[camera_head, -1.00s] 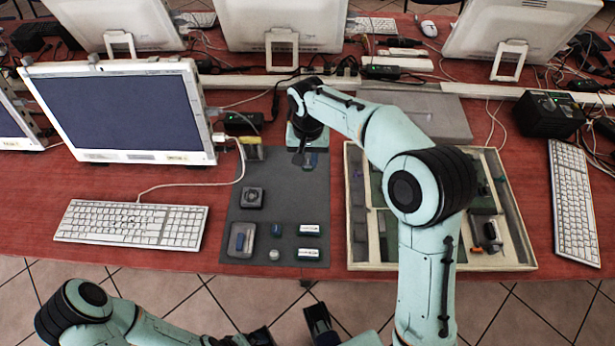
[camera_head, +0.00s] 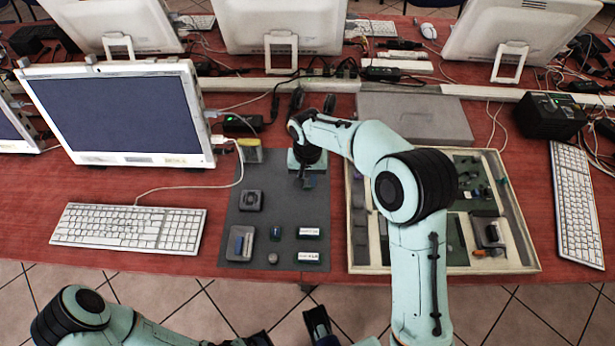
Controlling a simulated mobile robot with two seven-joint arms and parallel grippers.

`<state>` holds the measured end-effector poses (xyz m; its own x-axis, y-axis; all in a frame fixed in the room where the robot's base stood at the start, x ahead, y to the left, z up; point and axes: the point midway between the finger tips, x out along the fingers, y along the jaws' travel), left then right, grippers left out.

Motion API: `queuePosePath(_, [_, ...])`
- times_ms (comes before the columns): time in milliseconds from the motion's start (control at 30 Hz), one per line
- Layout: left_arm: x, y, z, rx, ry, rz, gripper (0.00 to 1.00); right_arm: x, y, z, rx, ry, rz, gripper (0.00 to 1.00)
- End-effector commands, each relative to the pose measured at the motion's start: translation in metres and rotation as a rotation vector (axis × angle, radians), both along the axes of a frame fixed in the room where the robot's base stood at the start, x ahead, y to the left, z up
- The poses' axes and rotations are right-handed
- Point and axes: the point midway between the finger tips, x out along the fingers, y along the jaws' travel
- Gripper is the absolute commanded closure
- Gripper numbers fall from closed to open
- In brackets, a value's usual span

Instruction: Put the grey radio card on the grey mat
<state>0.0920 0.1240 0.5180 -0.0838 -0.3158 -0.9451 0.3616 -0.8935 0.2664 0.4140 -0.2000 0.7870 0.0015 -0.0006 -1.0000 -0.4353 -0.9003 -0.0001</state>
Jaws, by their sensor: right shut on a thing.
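My right gripper (camera_head: 308,182) is over the back right part of the dark grey mat (camera_head: 265,215), pointing down. It is shut on a small dark, bluish-grey piece (camera_head: 309,182), mostly hidden by the gripper; I cannot tell for sure that it is the grey radio card. Whether the piece touches the mat is unclear. The mat also bears a dark square fan-like part (camera_head: 251,200), a grey plate with a blue bar (camera_head: 240,243), a small blue block (camera_head: 276,232) and two white-labelled pieces (camera_head: 308,245). My left gripper is only partly in view at the bottom edge, its fingers unclear.
A pale-framed tray (camera_head: 455,268) with several electronic parts stands right of the mat, partly behind my right arm. A keyboard (camera_head: 130,227) and monitor (camera_head: 120,112) are at left. A grey flat box (camera_head: 415,112) lies behind.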

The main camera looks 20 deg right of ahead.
Motion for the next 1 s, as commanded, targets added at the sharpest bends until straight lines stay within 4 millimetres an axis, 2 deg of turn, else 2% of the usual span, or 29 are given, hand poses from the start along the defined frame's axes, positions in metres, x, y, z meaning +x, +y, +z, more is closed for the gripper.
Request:
queuePosePath(33, [0.0,0.0,-0.001,0.0,-0.001,0.0,0.03,0.0,0.0,-0.003,0.0,0.001,0.0,1.0])
queuePosePath(67, [0.0,0.0,-0.001,0.0,-0.001,0.0,0.03,0.0,0.0,-0.002,0.0,0.001,0.0,0.68])
queuePosePath(100, [0.0,0.0,-0.001,0.0,-0.001,0.0,0.03,0.0,0.0,-0.002,0.0,0.001,0.0,0.55])
queuePosePath(133, [0.0,0.0,-0.001,0.0,-0.001,0.0,0.03,0.0,0.0,-0.002,0.0,0.001,0.0,0.53])
queuePosePath(400, [0.0,0.0,0.0,0.0,-0.001,0.0,0.03,0.0,0.0,-0.001,0.0,0.001,0.0,0.53])
queuePosePath(533, [0.0,0.0,0.002,-0.001,0.002,-0.001,0.03,0.001,0.0,0.009,0.001,-0.003,0.0,0.53])
queuePosePath(1000, [-0.005,0.0,0.013,-0.004,0.021,-0.004,0.03,0.0,0.0,0.101,0.0,-0.001,0.001,0.53])
